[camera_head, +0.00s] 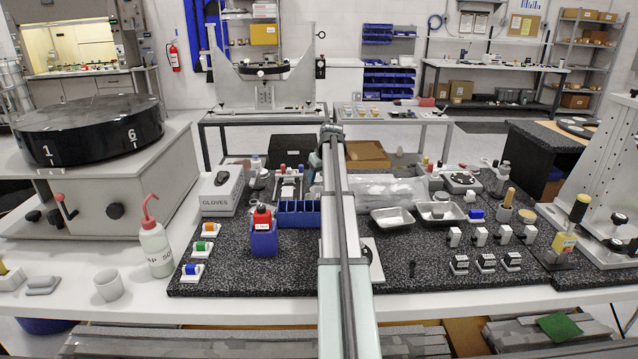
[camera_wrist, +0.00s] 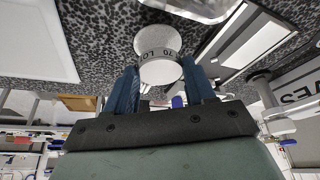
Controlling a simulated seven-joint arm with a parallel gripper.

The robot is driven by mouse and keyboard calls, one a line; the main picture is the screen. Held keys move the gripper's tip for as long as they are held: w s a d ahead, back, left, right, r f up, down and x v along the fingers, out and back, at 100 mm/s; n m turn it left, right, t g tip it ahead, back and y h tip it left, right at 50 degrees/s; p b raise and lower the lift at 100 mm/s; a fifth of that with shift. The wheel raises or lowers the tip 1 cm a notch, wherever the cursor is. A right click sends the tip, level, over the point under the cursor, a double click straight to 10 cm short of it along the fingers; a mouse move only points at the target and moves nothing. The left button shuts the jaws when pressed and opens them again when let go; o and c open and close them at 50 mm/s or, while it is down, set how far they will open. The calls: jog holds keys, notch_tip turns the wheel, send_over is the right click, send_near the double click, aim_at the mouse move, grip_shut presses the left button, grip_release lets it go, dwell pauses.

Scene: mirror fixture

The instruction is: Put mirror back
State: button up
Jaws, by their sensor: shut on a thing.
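In the wrist view, my gripper (camera_wrist: 159,73) has its two blue fingers on either side of a small, pale, round disc-shaped piece, apparently the mirror (camera_wrist: 160,71). Dark lettering runs along its edge. The fingers are shut on it, and black-speckled granite shows behind it. I cannot tell whether it touches anything else. In the head view, my arm crosses the middle of the bench, and its links hide the fingers and the mirror.
The granite slab (camera_head: 425,285) is crowded. Left of my arm are a blue bin rack (camera_head: 298,219), a red-capped bottle in a blue holder (camera_head: 263,237) and the glove box (camera_head: 221,192). To the right are metal trays (camera_head: 392,222) and several small mounts (camera_head: 478,237).

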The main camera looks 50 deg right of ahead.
jog(key=shift+f, duration=1.2)
jog(key=shift+f, duration=0.15)
jog(key=o, duration=1.2)
jog(key=v, duration=1.2)
